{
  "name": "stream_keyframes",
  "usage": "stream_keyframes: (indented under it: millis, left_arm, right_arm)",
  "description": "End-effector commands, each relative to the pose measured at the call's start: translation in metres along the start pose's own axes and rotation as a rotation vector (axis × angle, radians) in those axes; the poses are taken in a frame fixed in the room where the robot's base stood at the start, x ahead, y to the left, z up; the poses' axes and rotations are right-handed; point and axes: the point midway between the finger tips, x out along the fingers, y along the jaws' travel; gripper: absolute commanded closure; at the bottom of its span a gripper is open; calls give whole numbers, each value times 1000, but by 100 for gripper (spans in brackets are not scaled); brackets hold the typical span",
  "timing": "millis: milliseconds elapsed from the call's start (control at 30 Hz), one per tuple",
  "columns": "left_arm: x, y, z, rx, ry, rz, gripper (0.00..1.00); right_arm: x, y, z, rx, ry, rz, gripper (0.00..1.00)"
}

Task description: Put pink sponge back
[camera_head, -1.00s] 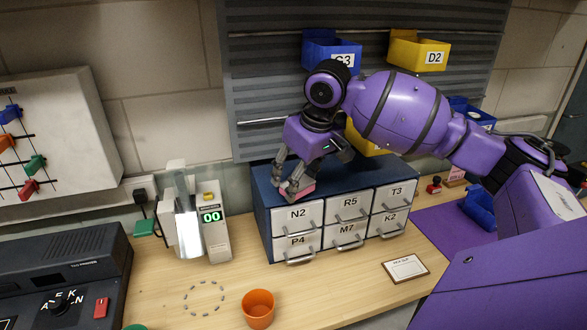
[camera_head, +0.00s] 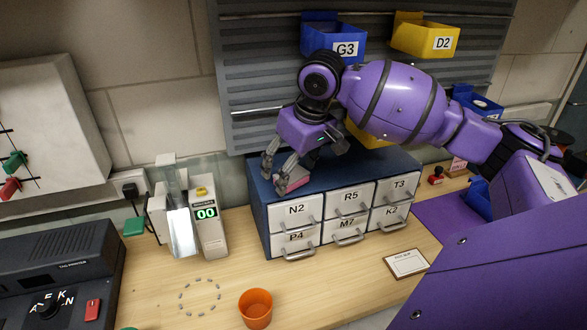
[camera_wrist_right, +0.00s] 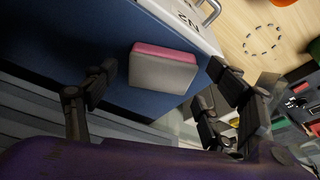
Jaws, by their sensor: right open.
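The pink sponge (camera_head: 291,183) lies on top of the blue drawer cabinet (camera_head: 259,205), near its front left corner above drawer N2. The right wrist view shows the sponge (camera_wrist_right: 165,69) as a block with a pink layer and a greyish layer, resting on the blue top. My right gripper (camera_head: 276,175) is over the cabinet's left end, with the sponge partly hidden behind its fingers. In the right wrist view its open fingers (camera_wrist_right: 162,76) stand apart on either side of the sponge, with visible gaps. My left gripper is not in view.
Labelled bins, including G3 (camera_head: 333,43) and D2 (camera_head: 425,38), hang on the grey wall panel. A lit dispenser-like device (camera_head: 211,222) stands left of the cabinet. An orange cup (camera_head: 256,309) and a dashed ring (camera_head: 200,297) are in front on the bench.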

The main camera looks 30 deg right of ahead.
Motion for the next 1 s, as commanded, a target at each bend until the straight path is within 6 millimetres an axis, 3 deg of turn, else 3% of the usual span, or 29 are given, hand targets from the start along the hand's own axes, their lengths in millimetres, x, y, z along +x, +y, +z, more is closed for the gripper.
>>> stream_keyframes:
  millis: [233, 467, 800, 1000]
  left_arm:
    - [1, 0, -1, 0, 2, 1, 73]
    - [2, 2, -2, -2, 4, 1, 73]
    - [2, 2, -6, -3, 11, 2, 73]
    - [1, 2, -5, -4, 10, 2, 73]
  right_arm:
    - [-12, 1, -2, 0, 3, 2, 23]
    - [-55, 0, -2, -2, 5, 2, 23]
    - [-70, 1, 58, 0, -4, 6, 23]
    - [-76, 2, 81, 1, -3, 4, 23]
